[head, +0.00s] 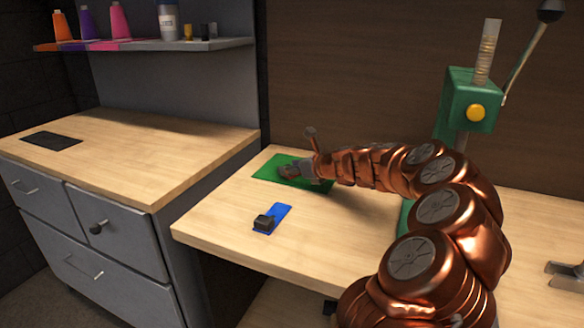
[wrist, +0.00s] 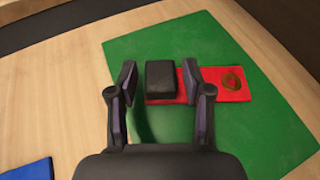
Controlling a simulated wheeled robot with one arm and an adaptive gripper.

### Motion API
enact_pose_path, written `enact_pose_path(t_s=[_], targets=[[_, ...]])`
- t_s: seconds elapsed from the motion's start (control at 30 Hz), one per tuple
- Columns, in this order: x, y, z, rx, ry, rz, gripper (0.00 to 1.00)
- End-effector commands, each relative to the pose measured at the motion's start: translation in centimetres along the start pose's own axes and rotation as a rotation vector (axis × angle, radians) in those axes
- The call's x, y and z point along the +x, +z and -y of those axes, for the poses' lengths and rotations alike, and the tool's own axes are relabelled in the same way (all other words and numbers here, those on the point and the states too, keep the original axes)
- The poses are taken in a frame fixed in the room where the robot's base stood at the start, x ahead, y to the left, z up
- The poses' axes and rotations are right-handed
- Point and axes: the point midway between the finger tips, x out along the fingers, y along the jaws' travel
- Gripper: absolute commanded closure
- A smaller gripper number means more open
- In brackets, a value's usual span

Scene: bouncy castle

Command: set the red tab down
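The red tab (wrist: 216,83) looks to lie flat on the green mat (wrist: 255,130) in the wrist view. It has a black block (wrist: 161,80) at its left end and a brown ring mark at its right. My gripper (wrist: 160,82) is open, with one finger on each side of the black block and a visible gap on both sides.
A blue tab (head: 279,213) with a black block lies on the wooden bench (head: 225,232), near its front edge. A green press (head: 470,98) with a lever stands at the back right. A grey cabinet (head: 120,238) stands left, below a shelf (head: 150,46) of bottles and spools.

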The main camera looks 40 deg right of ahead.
Motion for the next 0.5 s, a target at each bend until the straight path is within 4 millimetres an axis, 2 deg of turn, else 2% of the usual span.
enact_pose_path(t_s=[0.37,0.5], targets=[[-0.05,0.10,0.00,-0.001,0.000,0.000,0.43],[-0.96,0.39,0.08,0.000,-0.002,0.001,0.43]])
